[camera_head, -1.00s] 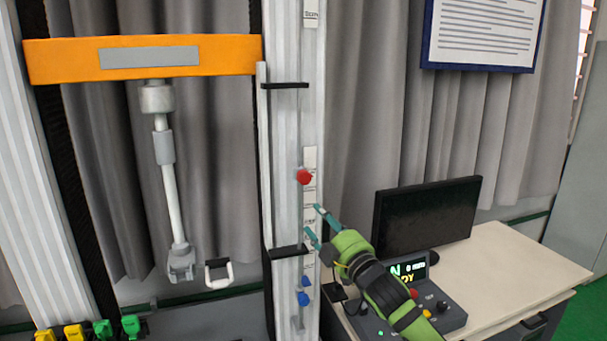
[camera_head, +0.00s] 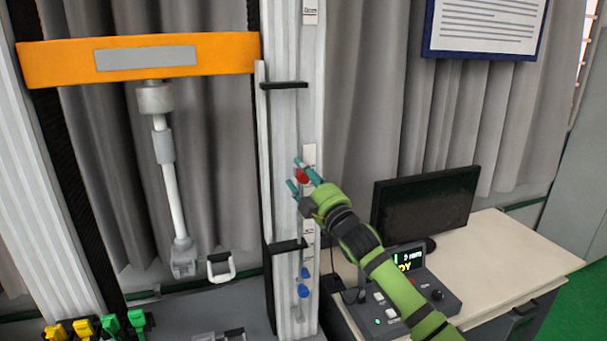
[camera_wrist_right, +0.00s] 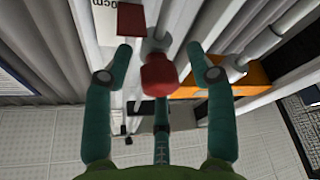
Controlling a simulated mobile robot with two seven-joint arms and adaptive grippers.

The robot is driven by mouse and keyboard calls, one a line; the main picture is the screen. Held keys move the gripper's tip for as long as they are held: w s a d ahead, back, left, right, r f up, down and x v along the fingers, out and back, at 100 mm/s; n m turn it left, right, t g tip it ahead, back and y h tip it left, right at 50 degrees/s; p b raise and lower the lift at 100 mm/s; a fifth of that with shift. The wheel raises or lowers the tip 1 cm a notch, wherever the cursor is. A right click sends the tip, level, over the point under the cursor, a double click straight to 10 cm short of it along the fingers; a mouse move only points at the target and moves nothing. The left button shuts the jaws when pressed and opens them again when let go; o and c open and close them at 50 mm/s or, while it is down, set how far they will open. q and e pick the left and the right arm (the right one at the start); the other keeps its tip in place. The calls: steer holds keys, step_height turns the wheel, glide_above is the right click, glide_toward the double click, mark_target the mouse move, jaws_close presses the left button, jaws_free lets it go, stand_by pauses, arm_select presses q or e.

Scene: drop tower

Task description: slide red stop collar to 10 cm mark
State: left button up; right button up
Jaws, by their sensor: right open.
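The red stop collar (camera_head: 302,175) sits on the upright rail (camera_head: 311,115) of the tower, partly hidden by my right gripper (camera_head: 296,173). In the wrist view the collar's rounded red knob (camera_wrist_right: 159,78) shows between the two teal fingers of the right gripper (camera_wrist_right: 159,53). The fingers are open, with a gap on each side of the knob. A flat red piece (camera_wrist_right: 130,19) shows just beyond it, near a white label (camera_wrist_right: 92,20) ending in "cm". I cannot read which mark the collar is at. My left gripper is not in view.
Two blue knobs (camera_head: 303,291) sit lower on the rail, below a black bracket (camera_head: 288,247). An orange crossbeam (camera_head: 225,54) spans the left. A control box (camera_head: 393,317) and monitor (camera_head: 424,212) stand on a desk (camera_head: 510,262) at right.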

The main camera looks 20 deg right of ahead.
jaws_close()
step_height(320, 180, down, 10)
steer(key=b, duration=0.7)
steer(key=shift+f, duration=0.1)
steer(key=shift+c, duration=1.1)
jaws_free()
steer(key=shift+o, duration=1.1)
steer(key=shift+a, duration=0.15)
steer(key=shift+s, duration=0.1)
